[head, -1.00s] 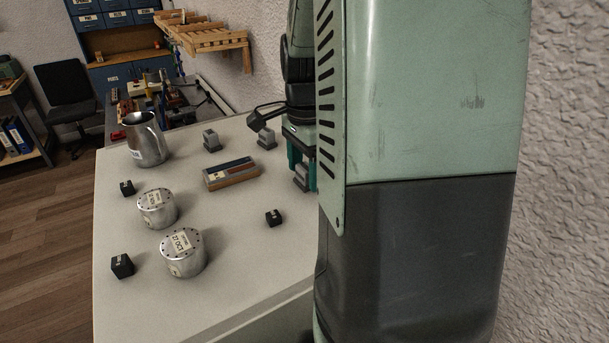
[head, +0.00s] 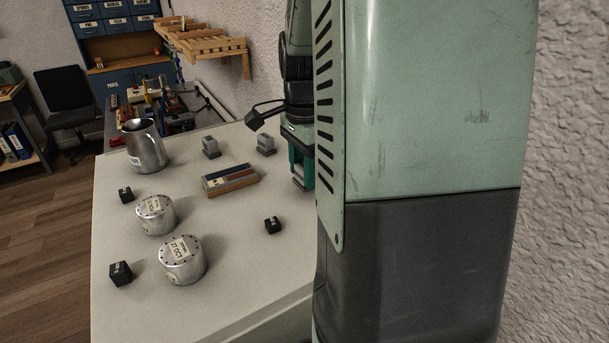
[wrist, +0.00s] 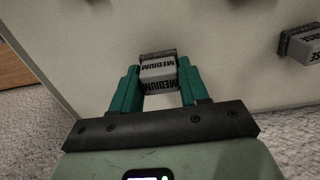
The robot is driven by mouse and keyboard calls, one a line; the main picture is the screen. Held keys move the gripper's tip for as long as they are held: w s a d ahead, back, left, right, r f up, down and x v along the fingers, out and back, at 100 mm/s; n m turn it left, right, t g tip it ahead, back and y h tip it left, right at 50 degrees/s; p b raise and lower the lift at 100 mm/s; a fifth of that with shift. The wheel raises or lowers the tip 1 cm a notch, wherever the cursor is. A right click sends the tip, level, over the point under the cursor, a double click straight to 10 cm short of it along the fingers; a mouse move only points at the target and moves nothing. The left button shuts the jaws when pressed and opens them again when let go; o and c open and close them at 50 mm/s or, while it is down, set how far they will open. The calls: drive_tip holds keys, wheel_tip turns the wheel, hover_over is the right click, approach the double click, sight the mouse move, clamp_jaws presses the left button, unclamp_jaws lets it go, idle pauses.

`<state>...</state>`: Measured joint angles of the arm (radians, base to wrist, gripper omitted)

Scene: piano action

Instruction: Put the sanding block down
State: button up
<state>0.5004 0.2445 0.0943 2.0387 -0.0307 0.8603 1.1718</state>
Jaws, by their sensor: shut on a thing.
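My gripper (head: 302,172) is at the right side of the white table (head: 225,225), partly hidden behind my own arm. Its green fingers are shut on a grey sanding block (wrist: 158,70) marked MEDIUM, seen between the fingertips in the wrist view. In the head view only a small part of this block (head: 299,184) shows below the fingers. It is at or close above the tabletop; I cannot tell if it touches.
Two other grey blocks (head: 211,147) (head: 266,145) stand at the back. A wood-sided box (head: 230,180), two tins (head: 182,260) (head: 156,214), a steel jug (head: 145,146) and small black blocks (head: 273,225) share the table. The front right tabletop is clear.

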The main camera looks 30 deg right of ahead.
wheel_tip(320, 180, up, 7)
drive_tip(key=shift+f, duration=0.1)
drive_tip(key=w+a+r, duration=0.4)
drive_tip(key=w+a, duration=0.6)
drive_tip(key=a, duration=0.1)
drive_tip(key=f, duration=0.2)
drive_tip(key=a+f, duration=0.1)
drive_tip(key=f, duration=0.2)
drive_tip(key=shift+f, duration=2.25)
drive_tip(key=shift+f, duration=0.1)
drive_tip(key=o, duration=1.1)
drive_tip(key=shift+c, duration=0.2)
